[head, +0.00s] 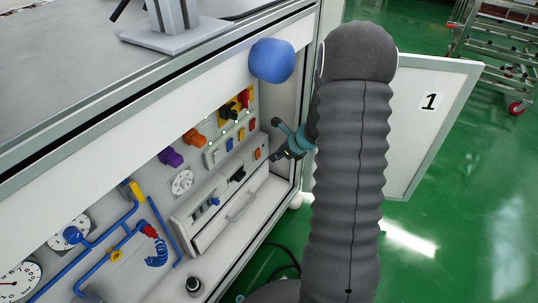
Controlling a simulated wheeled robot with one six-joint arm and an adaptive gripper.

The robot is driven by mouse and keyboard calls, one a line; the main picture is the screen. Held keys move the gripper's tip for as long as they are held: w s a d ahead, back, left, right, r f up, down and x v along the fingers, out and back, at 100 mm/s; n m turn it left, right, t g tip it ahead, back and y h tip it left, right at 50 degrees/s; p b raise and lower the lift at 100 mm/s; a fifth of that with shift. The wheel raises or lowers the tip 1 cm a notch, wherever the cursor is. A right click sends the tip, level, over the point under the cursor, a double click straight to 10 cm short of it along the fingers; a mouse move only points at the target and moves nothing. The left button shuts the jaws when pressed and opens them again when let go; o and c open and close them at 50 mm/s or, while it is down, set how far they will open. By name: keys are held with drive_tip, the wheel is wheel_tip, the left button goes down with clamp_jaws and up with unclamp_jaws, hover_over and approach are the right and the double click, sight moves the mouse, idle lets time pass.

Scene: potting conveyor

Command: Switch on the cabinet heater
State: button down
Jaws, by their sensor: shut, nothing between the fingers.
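The open cabinet (292,85) holds a white panel with several controls. These are a black rotary switch on a yellow plate (229,110), an orange knob (194,138), a purple knob (171,157), and small blue and orange switches (240,134) on a pale box. I cannot tell which one is the heater's. My gripper (279,152) is shut and empty, at the right of the panel; its contact with anything cannot be told.
The cabinet door (432,103), marked 1, stands open at the right. Blue pipes (100,240) and gauges (16,280) fill the panel's left. A worktop (60,60) overhangs above. A wheeled rack (497,40) stands far right; green floor is free before it.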

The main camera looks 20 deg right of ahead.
drive_tip(key=p+v, duration=0.1)
drive_tip(key=v, duration=0.8)
drive_tip(key=shift+r+p, duration=0.3)
drive_tip(key=shift+p, duration=0.1)
drive_tip(key=shift+a, duration=0.1)
